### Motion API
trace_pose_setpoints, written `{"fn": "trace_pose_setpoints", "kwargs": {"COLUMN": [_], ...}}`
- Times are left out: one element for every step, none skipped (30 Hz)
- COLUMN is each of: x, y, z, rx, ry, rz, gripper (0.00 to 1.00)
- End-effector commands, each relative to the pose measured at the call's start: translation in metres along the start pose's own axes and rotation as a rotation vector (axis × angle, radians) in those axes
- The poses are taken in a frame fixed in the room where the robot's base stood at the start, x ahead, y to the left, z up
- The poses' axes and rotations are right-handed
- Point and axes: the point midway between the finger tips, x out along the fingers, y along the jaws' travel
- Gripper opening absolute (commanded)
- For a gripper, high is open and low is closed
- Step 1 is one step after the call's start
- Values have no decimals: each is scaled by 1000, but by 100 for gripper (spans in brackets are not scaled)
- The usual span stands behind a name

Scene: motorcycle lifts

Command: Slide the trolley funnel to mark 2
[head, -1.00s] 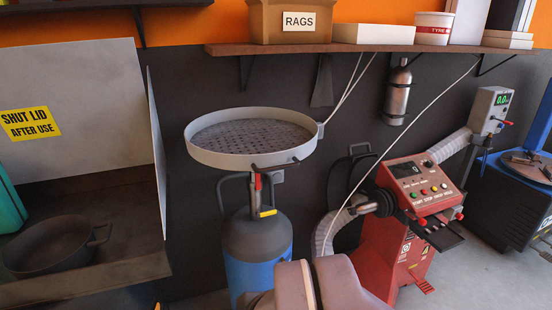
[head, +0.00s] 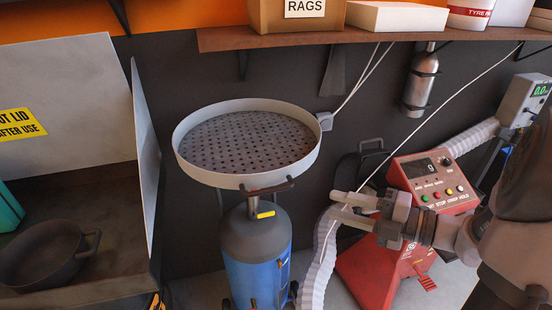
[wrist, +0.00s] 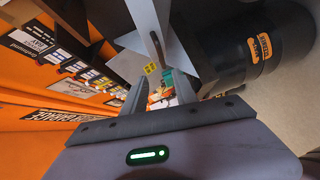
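The trolley funnel is a round, pale grey pan with a perforated dark grid (head: 248,142), standing above a blue tank with a dark top (head: 256,250). I cannot make out mark 2 or any position marks.
A red machine with a button panel (head: 437,180) stands behind my gripper, with a pale ribbed hose (head: 318,265) beside the tank. An open-lidded wash basin holding a black pot (head: 45,255) is at left. A shelf (head: 360,38) runs above, with a grey cylinder (head: 420,85) hanging under it.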

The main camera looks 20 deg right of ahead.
Motion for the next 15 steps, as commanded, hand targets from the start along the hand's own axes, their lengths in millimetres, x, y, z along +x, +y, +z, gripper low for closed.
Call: {"fn": "trace_pose_setpoints", "kwargs": {"x": [5,10,20,28,37,50,59,68,81,90,98,110,118,125,134], "y": [-2,-3,-4,-5,-5,-6,-6,-7,-7,-6,-7,-7,-6,-7,-6], "z": [1,1,0,-1,-1,-1,-2,-1,-2,-2,-2,-2,-2,-2,-2], "rx": [6,5,4,3,1,0,0,-1,-2,-2,-2,-3,-1,-3,-2], "ry": [1,1,4,6,6,8,8,9,8,9,9,8,9,9,8], "rz": [2,2,1,-1,-1,-2,-2,-2,-3,-2,-3,-3,-2,-4,-3], "gripper": [34,34,34,34,34,34,34,34,34,34,34,34,34,34,34]}}
